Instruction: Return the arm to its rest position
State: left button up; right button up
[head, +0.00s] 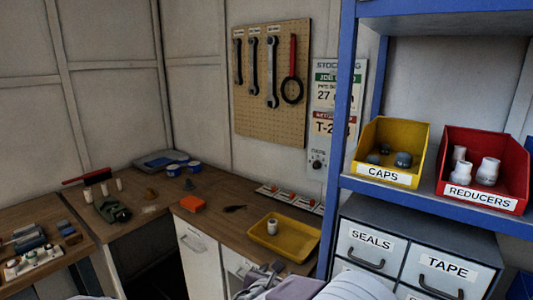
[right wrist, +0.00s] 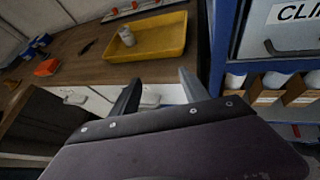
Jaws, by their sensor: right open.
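My right gripper (right wrist: 158,88) is open with nothing between its two fingers. In the right wrist view its fingers point toward the workbench front, below the yellow tray (right wrist: 176,45). In the head view my right gripper (head: 264,270) shows at the bottom edge, in front of the bench cabinets, with my pale arm behind it. A white fitting (head: 272,227) stands in the yellow tray (head: 297,246); it also shows in the right wrist view (right wrist: 127,36). My left gripper is not in view.
A blue shelf frame (head: 342,150) stands right of the bench, holding a yellow caps bin (head: 416,139), a red reducers bin (head: 521,163) and grey drawers (head: 365,246). An orange block (head: 192,203) and several tools lie on the bench (head: 160,212). A pegboard (head: 262,125) hangs behind.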

jog(key=s+d+f+m+g+p, duration=0.1)
jog(key=s+d+f+m+g, duration=0.15)
jog(key=s+d+m, duration=0.2)
jog(key=s+d+f+m+g+h, duration=0.1)
jog(key=s+d+m+g, duration=0.25)
jog(key=d+m, duration=0.25)
jog(key=s+d+f+m+g+p, duration=0.1)
jog(key=s+d+f+m+g, duration=0.15)
jog(key=s+d+m, duration=0.25)
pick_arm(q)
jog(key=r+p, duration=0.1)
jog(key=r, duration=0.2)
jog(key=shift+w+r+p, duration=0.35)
pick_arm(e)
jog(key=s+m+g+y, duration=0.2)
jog(key=s+m+y, duration=0.2)
jog(key=s+m, duration=0.5)
jog(key=m, duration=0.7)
jog(key=shift+a+y, duration=0.15)
jog(key=shift+y, duration=0.15)
jog(key=shift+s, duration=0.1)
